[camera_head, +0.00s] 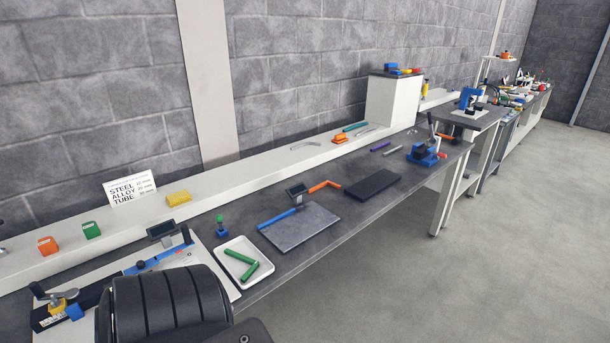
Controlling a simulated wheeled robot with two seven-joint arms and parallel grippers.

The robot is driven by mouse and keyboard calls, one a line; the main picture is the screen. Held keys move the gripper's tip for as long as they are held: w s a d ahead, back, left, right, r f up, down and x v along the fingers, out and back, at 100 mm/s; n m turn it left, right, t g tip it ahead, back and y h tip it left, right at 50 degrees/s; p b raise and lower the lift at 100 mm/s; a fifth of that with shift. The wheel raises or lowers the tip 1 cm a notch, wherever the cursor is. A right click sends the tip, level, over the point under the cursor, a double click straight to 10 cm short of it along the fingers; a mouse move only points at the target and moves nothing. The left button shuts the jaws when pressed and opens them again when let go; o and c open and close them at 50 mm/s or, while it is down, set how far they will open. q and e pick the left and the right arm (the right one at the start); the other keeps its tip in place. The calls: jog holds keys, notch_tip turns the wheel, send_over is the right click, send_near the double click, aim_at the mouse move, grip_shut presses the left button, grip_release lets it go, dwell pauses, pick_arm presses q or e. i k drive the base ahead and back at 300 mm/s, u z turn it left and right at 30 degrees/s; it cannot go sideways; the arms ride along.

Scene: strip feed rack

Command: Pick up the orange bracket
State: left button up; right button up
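An orange L-shaped bar (325,186), which looks like the orange bracket, lies on the dark bench top (335,219). It is just right of a small display (297,190) and beyond a grey plate (300,228) with a blue bar along its edge. Its left end is close to the display; I cannot tell whether they touch. Neither of my grippers shows in this view, so I cannot see what they hold.
A white tray (228,254) with green pieces stands left of the plate, beside a small green-topped item (221,225). A black pad (372,186) and a blue device (425,154) are to the right. A raised white ledge (245,174) runs along the wall. Open floor lies at right.

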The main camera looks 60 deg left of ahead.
aim_at(323, 184)
jog(key=u, duration=1.1)
